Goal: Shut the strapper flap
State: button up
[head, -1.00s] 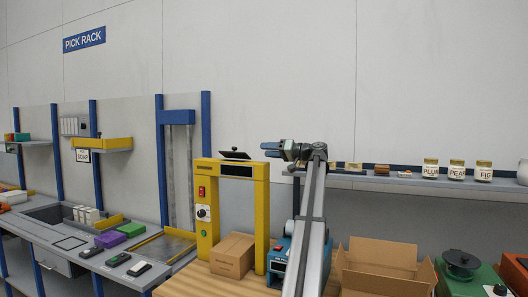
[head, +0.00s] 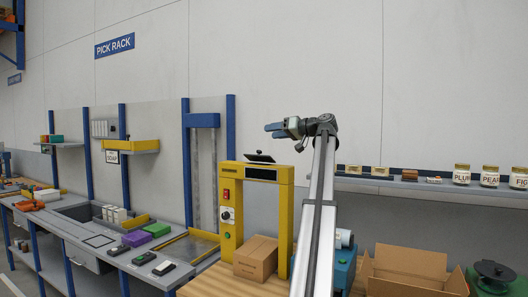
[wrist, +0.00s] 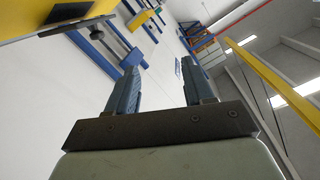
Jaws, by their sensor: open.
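The strapper is a yellow arch (head: 228,205) standing on a wooden top. Its dark flap (head: 259,157) sits on top of the arch, tilted up and apart from the top beam. In the wrist view the flap (wrist: 78,27) shows edge-on at the upper left, against the yellow body. My gripper (head: 270,130) is above and slightly right of the flap, pointing left, with a gap between them. In the wrist view my gripper's two fingers (wrist: 155,90) are spread, with nothing between them.
A cardboard box (head: 255,258) sits inside the arch. A blue device (head: 343,268) and an open carton (head: 408,262) stand to the right. A shelf (head: 430,187) with jars runs along the wall at right. The air above the arch, left of my gripper, is clear.

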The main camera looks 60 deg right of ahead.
aim_at(260, 156)
notch_tip(260, 156, down, 3)
jog(key=s+d+m+g+h, duration=0.1)
jog(key=s+d+g+h, duration=0.2)
jog(key=g+h, duration=0.1)
jog(key=x, duration=1.4)
jog(key=shift+w+d+r, duration=0.1)
jog(key=shift+r, duration=0.1)
grip_shut()
